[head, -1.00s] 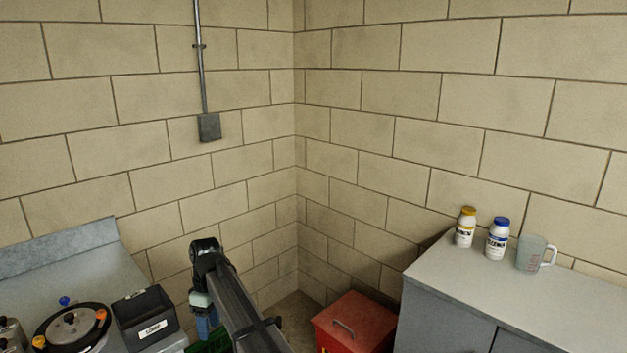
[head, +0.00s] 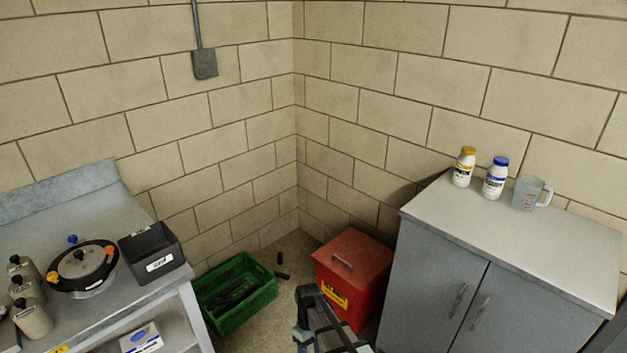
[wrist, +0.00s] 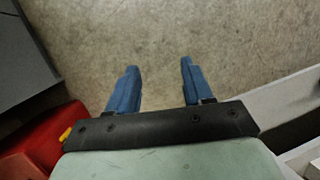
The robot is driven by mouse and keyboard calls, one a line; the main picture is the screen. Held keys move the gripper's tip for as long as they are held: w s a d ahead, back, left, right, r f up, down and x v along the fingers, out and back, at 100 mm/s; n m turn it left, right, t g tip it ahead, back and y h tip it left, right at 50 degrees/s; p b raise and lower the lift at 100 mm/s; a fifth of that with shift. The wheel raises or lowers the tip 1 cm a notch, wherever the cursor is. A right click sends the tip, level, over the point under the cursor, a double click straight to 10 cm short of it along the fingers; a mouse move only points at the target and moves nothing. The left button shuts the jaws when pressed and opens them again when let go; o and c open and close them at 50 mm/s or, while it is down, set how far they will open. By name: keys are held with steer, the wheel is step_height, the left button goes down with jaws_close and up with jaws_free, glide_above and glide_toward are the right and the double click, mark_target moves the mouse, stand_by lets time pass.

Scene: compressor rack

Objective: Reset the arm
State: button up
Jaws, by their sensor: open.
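My gripper (wrist: 157,88) shows in the wrist view with its two blue fingers spread apart. Nothing is between the fingers, and bare floor lies beyond them. In the head view my arm comes in from the bottom edge, right of the green crate and in front of the red box. The gripper there is small and partly cut off by the bottom edge.
A red lidded box (head: 354,268) and a green crate (head: 236,295) stand on the floor. A grey cabinet (head: 440,290) is at right, with two bottles and a jug on top. The left bench (head: 60,212) holds a round pot, a black bin (head: 152,252) and several bottles.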

steer(key=s+d+f+m+g, duration=0.1)
steer(key=s+d+f, duration=0.3)
steer(key=s, duration=0.6)
steer(key=s+d+f+m, duration=0.4)
steer(key=s+d, duration=0.4)
steer(key=s, duration=0.2)
steer(key=s+d+f+m+g, duration=0.1)
steer(key=s+d+f+m, duration=0.1)
steer(key=s+d+f, duration=0.4)
steer(key=s, duration=0.4)
steer(key=shift+s+m+g, duration=0.2)
steer(key=shift+m+g, duration=0.1)
steer(key=shift+m, duration=0.1)
